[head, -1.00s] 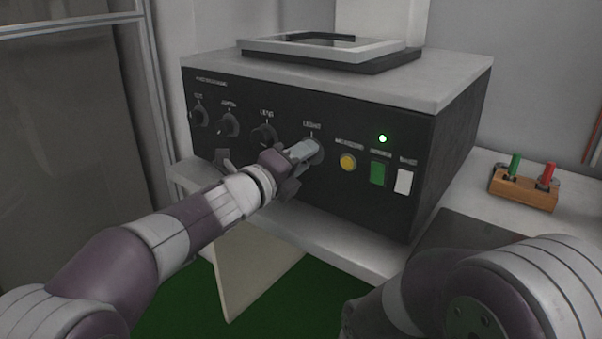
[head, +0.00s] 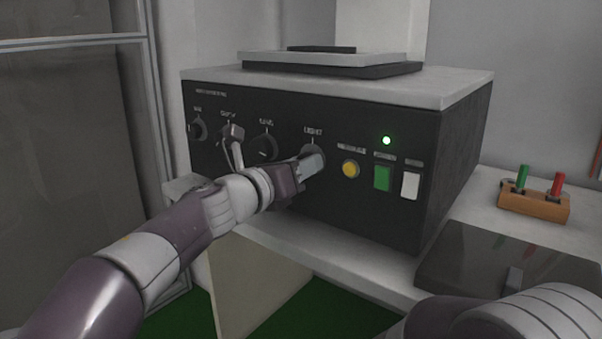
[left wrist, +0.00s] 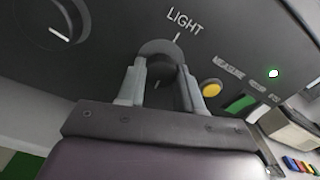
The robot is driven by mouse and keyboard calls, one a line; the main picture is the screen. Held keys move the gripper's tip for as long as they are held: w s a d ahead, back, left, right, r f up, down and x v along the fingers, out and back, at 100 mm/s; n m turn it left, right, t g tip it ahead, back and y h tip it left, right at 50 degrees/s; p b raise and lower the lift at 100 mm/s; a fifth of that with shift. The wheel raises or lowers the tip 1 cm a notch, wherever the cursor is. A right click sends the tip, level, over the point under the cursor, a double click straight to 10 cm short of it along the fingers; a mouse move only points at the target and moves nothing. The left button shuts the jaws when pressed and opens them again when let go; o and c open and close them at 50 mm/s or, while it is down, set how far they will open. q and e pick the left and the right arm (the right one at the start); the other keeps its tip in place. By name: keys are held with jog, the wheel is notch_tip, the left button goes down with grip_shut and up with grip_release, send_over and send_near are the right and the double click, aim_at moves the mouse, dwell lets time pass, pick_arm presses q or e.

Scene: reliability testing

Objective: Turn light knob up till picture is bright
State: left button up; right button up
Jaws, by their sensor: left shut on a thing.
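The light knob (head: 314,149) is a dark round knob under the label LIGHT on the front of a black box (head: 300,218). My left gripper (head: 314,163) is shut on this knob, its pale fingers on either side of it. The left wrist view shows the knob (left wrist: 163,48) between the fingers (left wrist: 164,85), with the label just above. The frame on top of the box (head: 330,60) is seen nearly edge-on, so no picture shows. My right arm is at the lower right; its gripper is out of view.
Other knobs (head: 264,147) sit left of the light knob. A yellow button (head: 350,169), a green switch (head: 382,178), a white switch (head: 410,186) and a lit green lamp (head: 386,140) are to its right. A wooden block (head: 534,205) with green and red pegs stands far right.

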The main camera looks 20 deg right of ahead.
pick_arm(q)
jog(key=shift+f+m, duration=0.1)
jog(key=shift+m, duration=0.3)
jog(key=o, duration=1)
jog(key=shift+o, duration=0.2)
jog(key=v, duration=1.2)
jog(key=shift+s+a, duration=0.25)
